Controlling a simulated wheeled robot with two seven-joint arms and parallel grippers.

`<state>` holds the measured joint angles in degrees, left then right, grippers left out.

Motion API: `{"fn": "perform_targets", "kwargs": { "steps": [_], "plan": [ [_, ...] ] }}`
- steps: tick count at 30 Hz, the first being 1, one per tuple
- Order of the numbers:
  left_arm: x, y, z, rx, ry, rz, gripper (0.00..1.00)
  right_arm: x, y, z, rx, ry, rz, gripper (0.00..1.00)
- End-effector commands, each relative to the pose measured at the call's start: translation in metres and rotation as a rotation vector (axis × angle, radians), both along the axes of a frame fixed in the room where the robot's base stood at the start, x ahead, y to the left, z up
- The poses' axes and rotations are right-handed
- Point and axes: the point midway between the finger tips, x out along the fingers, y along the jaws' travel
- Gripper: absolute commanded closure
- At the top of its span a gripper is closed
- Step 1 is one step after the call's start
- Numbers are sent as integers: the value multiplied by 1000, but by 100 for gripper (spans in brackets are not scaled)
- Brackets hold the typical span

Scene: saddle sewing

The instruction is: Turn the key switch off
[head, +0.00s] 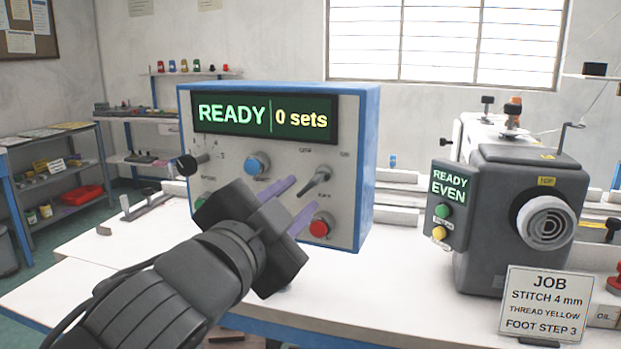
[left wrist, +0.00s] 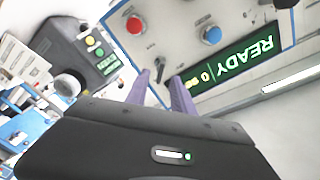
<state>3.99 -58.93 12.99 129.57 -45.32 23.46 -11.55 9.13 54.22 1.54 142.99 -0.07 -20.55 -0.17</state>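The key switch (head: 318,181) is a dark grey lever on the front of the blue-edged control box (head: 369,150). Its handle slants up to the right, toward the right-hand label. Small labels stand above it on either side and below it. My left gripper (head: 300,199) is open, its purple fingers pointing at the panel just left of and below the key. In the left wrist view, the key (left wrist: 160,66) shows beyond the gap between the fingertips (left wrist: 163,80). I see no clear contact. My right gripper is not in view.
A red button (head: 320,226) is just below the key, and a blue knob (head: 257,164) is to its left. The display (head: 264,118) reads READY, 0 sets. A grey sewing machine (head: 485,215) and a job card (head: 542,303) stand to the right.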

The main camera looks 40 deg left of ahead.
Motion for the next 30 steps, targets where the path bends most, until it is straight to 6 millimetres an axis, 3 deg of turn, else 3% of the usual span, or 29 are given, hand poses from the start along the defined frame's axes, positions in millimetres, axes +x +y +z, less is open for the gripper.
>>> {"fn": "perform_targets", "kwargs": {
  "steps": [8,21,30],
  "plan": [
    [15,4,-1,-1,4,1,71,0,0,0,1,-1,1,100],
    [73,18,-1,-1,2,1,71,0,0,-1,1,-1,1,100],
    [76,19,0,-1,0,-1,71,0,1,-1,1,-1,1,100]
  ]
}}
